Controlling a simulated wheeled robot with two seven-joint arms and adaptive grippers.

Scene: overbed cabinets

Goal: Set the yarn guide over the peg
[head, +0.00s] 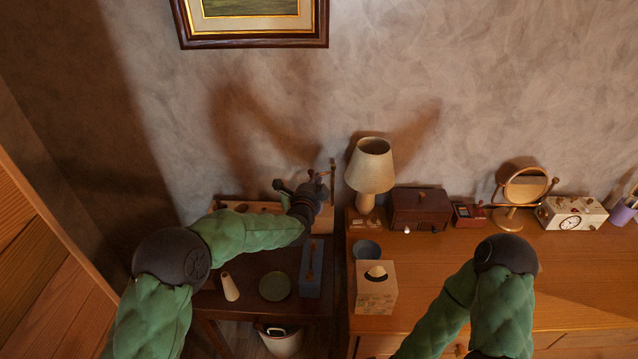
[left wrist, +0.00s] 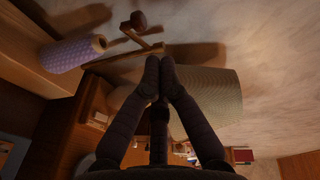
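My left gripper (head: 318,180) is over the back of the small dark table, beside an upright wooden piece (head: 332,182). In the left wrist view its fingertips (left wrist: 160,62) are drawn together at the end of a wooden bar. I take this bar to be the yarn guide (left wrist: 143,49); the fingers hide its gripped part. A short arm with a dark round knob (left wrist: 139,20) rises beside it. A purple dotted yarn cone (left wrist: 65,54) lies to the left in that view. I cannot tell which piece is the peg. My right gripper is out of view.
A lamp (head: 371,168) stands just right of the left gripper; its shade (left wrist: 210,98) is close behind the fingers. A cream cone (head: 229,287), a green dish (head: 274,286) and a blue box (head: 311,268) are on the small table (head: 250,262). A tissue box (head: 376,291) stands on the dresser.

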